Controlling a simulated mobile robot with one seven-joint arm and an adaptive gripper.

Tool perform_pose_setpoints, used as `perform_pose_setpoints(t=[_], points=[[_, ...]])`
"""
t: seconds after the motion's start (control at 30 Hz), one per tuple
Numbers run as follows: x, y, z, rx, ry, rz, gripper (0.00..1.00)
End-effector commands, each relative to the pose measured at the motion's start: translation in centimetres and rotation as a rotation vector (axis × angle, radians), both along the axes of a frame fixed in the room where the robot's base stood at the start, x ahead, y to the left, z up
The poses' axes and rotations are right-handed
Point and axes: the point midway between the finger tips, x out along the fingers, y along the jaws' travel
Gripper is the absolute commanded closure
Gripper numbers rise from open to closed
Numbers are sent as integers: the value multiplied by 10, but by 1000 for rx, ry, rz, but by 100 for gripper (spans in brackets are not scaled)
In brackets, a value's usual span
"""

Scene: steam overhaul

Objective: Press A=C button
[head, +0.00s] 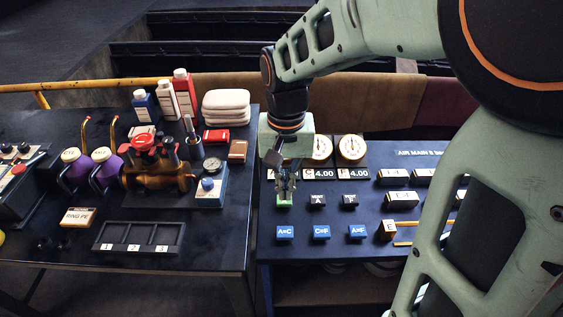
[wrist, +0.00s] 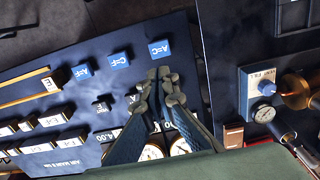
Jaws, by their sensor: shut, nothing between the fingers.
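The blue A=C button (head: 285,232) is the left one of three blue buttons on the front of the dark sloped panel. It also shows in the wrist view, as the rightmost blue button (wrist: 159,49). My gripper (head: 285,188) is shut and empty, pointing down behind this button, by a small green button (head: 284,201). In the wrist view the closed fingertips (wrist: 162,76) lie just below the A=C button in the picture, and they hide the green button. I cannot tell whether the fingertips touch the green button.
The C=F button (head: 321,232) and A=F button (head: 357,232) stand to the right. Two black buttons (head: 318,201) (head: 350,201) lie behind them. Gauges (head: 351,149) stand at the back. A second table at left holds a brass valve (head: 150,175) and a blue-white box (head: 210,190).

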Motion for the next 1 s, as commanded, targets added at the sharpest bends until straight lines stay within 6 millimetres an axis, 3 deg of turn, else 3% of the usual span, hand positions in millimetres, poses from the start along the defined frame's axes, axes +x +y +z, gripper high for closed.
perform_pose_setpoints(t=[0.27,0.7,1.0], points=[[0,0,-13,-1,1,2,100],[-1,0,-102,-1,3,4,100],[1,0,-135,-1,-2,3,100]])
